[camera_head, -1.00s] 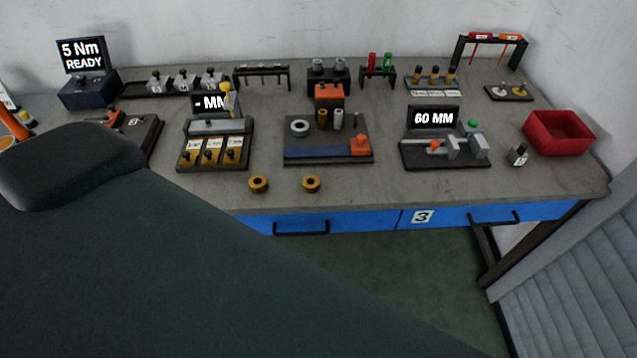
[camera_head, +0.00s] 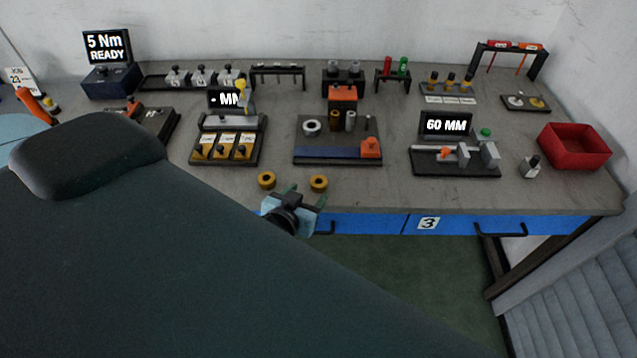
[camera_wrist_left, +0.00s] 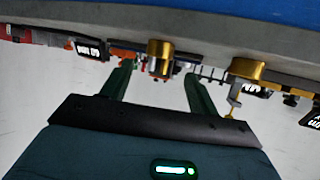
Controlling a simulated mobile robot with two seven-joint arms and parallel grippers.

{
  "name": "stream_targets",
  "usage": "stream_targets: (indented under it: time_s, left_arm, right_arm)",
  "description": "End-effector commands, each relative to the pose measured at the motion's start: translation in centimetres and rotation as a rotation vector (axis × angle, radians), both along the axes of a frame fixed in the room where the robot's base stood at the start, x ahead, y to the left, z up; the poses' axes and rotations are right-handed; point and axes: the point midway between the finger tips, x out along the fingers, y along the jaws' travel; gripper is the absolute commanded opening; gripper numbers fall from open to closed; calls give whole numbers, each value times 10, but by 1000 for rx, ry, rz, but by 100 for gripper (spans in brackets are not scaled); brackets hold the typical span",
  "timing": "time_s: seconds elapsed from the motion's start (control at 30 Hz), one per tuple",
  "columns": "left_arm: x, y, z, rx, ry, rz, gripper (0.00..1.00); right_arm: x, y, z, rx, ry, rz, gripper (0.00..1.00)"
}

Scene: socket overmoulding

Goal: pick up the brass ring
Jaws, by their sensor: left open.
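Two brass rings lie on the grey bench near its front edge, a left one (camera_head: 267,179) and a right one (camera_head: 319,182). They look alike. My left gripper (camera_head: 305,194) is open and empty, just in front of them at the bench edge. In the left wrist view, where the bench hangs upside down at the top, the right ring (camera_wrist_left: 159,50) shows between the open fingers (camera_wrist_left: 160,72), beyond their tips. The left ring (camera_wrist_left: 247,68) shows to the right of the fingers. Neither ring appears touched. My right gripper is not in view.
Behind the rings stand a part tray (camera_head: 225,164) and a fixture plate (camera_head: 310,149) with a steel ring and small cylinders. A gauge with a 60 MM display (camera_head: 446,123) and a red bin (camera_head: 575,147) are to the right. Blue drawers (camera_head: 370,223) lie under the bench edge.

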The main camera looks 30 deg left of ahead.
Motion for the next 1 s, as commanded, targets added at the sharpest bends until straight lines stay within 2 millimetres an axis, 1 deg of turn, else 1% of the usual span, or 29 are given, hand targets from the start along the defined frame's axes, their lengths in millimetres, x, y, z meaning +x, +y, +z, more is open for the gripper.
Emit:
stream_targets:
  time_s: [0.1, 0.27, 0.5, 0.7, 0.87, 1.0]
  left_arm:
    - [4, 0, 2, 0, -17, -3, 60]
    - [8, 0, 1, 0, -17, -4, 60]
    - [27, 4, -7, 0, -17, -4, 60]
    - [31, 4, -9, 0, -16, -4, 60]
    - [47, 8, -14, 1, -19, -5, 60]
    - [63, 10, -21, 0, -17, -5, 60]
  right_arm:
    - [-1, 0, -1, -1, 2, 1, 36]
    - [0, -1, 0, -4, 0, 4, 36]
    - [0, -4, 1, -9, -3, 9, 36]
    - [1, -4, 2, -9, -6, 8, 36]
    - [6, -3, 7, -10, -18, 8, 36]
    - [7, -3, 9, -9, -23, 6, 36]
